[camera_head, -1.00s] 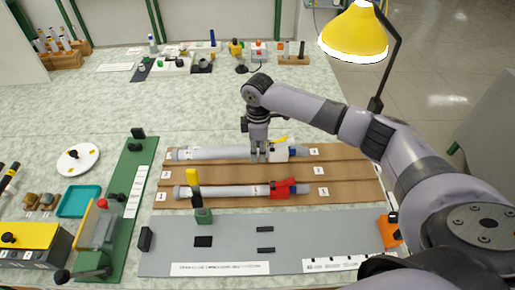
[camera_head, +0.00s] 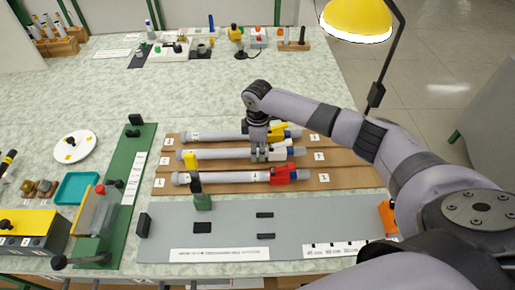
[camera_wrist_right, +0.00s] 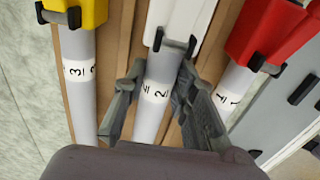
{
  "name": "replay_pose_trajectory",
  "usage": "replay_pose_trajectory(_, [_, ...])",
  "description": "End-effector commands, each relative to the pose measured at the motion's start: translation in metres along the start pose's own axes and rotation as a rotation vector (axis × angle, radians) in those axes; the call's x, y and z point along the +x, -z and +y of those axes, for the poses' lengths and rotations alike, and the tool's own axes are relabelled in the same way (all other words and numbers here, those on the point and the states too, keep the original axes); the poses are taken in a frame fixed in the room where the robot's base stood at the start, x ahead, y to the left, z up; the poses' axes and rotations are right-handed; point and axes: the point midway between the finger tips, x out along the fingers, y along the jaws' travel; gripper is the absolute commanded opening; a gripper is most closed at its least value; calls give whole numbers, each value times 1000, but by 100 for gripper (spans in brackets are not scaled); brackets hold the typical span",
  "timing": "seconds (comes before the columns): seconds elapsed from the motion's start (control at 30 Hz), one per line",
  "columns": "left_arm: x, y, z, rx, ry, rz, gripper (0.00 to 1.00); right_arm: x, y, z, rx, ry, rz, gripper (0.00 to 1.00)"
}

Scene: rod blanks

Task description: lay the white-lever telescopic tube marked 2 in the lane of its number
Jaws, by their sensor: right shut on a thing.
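The tube lies lengthwise along the middle lane of the brown rack (camera_head: 345,178), between the other two tubes. I cannot tell whether it touches the lane floor. The yellow-lever tube (camera_head: 213,135), marked 3, lies in the far lane. The red-lever tube (camera_head: 235,177), marked 1, lies in the near lane. My left gripper is not in view.
A yellow-topped post on a green base (camera_head: 203,202) stands in front of the rack and overlaps the tubes' left ends in view. A grey board (camera_head: 330,215) lies nearer, a green board (camera_head: 128,185) at left. A yellow lamp (camera_head: 356,18) hangs at the back right.

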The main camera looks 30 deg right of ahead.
Motion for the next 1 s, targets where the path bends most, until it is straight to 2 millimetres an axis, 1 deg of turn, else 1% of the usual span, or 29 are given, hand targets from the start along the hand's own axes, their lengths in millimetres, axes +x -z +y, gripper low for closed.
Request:
replay_pose_trajectory(0.27, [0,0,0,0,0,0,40,0,0,0,0,-1,1,10])
replay_pose_trajectory(0.77, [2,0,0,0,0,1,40,9,1,0,-1,-1,1,10])
replay_pose_trajectory(0.8, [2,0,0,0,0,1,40,9,1,0,-1,-2,2,27])
replay_pose_trajectory(1.0, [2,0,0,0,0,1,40,9,0,0,-1,-1,1,40])
